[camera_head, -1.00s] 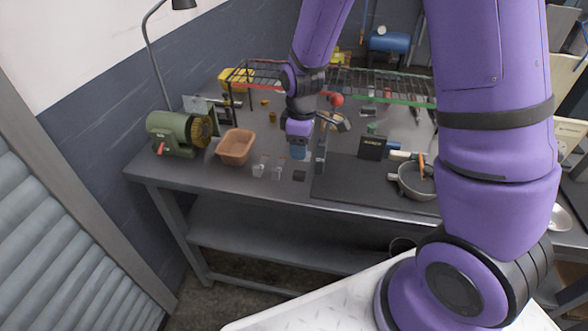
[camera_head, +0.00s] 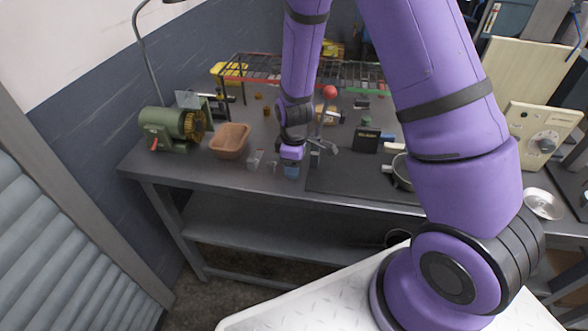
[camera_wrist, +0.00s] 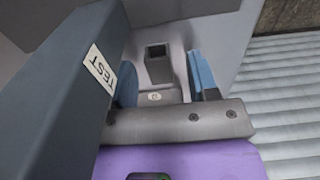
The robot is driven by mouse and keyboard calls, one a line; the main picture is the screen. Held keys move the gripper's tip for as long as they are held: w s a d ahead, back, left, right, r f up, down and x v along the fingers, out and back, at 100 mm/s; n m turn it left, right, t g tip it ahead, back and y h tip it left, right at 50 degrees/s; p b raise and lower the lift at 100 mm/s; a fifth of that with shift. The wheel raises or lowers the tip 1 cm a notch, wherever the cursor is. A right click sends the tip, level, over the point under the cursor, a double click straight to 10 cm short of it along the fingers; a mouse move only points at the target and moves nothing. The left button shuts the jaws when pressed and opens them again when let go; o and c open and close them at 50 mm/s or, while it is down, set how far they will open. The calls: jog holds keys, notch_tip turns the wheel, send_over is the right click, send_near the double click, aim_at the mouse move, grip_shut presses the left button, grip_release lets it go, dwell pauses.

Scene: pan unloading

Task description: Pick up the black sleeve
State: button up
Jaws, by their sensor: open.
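In the wrist view a small dark grey, hollow square piece (camera_wrist: 157,66), which looks like the black sleeve, shows its open end between my fingers. My gripper (camera_head: 291,172) is open, with blue fingertips, low over the front of the workbench; it also shows in the wrist view (camera_wrist: 164,84). The fingers lie on either side of the piece, and I cannot tell whether they touch it. In the head view my gripper hides the sleeve.
A dark block with a TEST label (camera_wrist: 70,100) stands close on the left in the wrist view. The workbench (camera_head: 200,168) also holds an orange bin (camera_head: 231,141), a green grinder (camera_head: 170,128), clear cups (camera_head: 255,160) and a pan (camera_head: 401,172). A wire rack (camera_head: 340,72) stands behind.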

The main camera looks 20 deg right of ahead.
jog(key=shift+f, duration=0.3)
grip_shut()
jog(key=shift+r, duration=0.1)
